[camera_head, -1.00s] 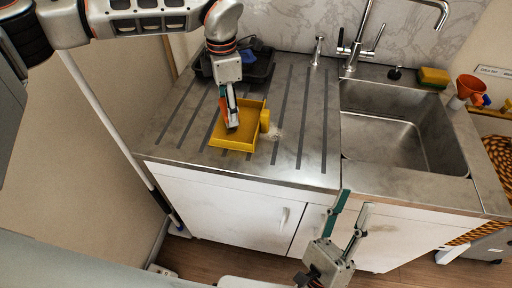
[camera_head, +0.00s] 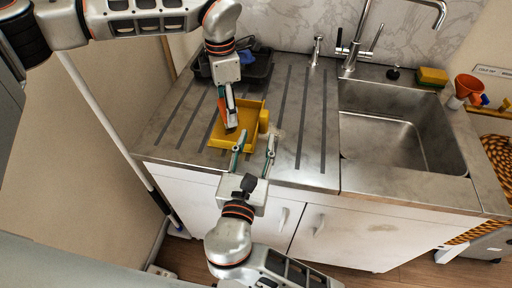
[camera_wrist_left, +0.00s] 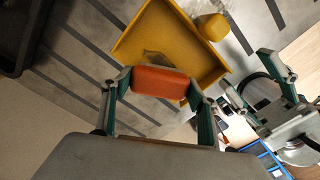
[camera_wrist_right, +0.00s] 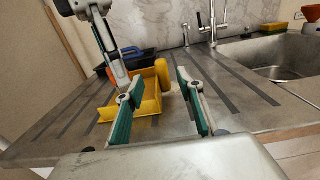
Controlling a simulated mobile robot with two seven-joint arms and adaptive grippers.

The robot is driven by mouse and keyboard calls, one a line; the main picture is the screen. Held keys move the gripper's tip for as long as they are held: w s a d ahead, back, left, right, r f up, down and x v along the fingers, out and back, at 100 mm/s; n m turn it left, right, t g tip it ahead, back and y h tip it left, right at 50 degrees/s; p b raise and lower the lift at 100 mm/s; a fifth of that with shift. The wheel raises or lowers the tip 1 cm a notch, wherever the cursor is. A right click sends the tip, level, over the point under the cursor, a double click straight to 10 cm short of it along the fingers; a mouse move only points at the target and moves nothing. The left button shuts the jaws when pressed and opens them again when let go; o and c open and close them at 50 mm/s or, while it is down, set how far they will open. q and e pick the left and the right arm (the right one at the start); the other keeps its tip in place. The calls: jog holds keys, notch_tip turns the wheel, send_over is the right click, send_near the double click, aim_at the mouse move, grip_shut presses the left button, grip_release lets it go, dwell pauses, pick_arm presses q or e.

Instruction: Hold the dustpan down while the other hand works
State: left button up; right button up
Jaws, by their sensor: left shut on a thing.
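The yellow dustpan (camera_head: 252,112) lies on the ribbed metal drainboard, its rounded yellow handle (camera_head: 263,121) on its right side; it also shows in the left wrist view (camera_wrist_left: 151,28) and right wrist view (camera_wrist_right: 150,105). My left gripper (camera_head: 231,124) points down into the pan and is shut on an orange block (camera_wrist_left: 160,82). Whether the block touches the pan floor is unclear. My right gripper (camera_head: 255,150) is open and empty at the pan's front right, one finger on each side of a gap, in front of the handle. A small greyish patch (camera_wrist_left: 155,58) shows in the pan.
A black tray (camera_head: 258,68) with a blue item stands behind the pan.

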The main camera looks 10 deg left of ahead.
aim_at(263, 118)
jog(key=w, duration=1)
jog(key=shift+d, duration=0.25)
grip_shut()
dwell(0.6)
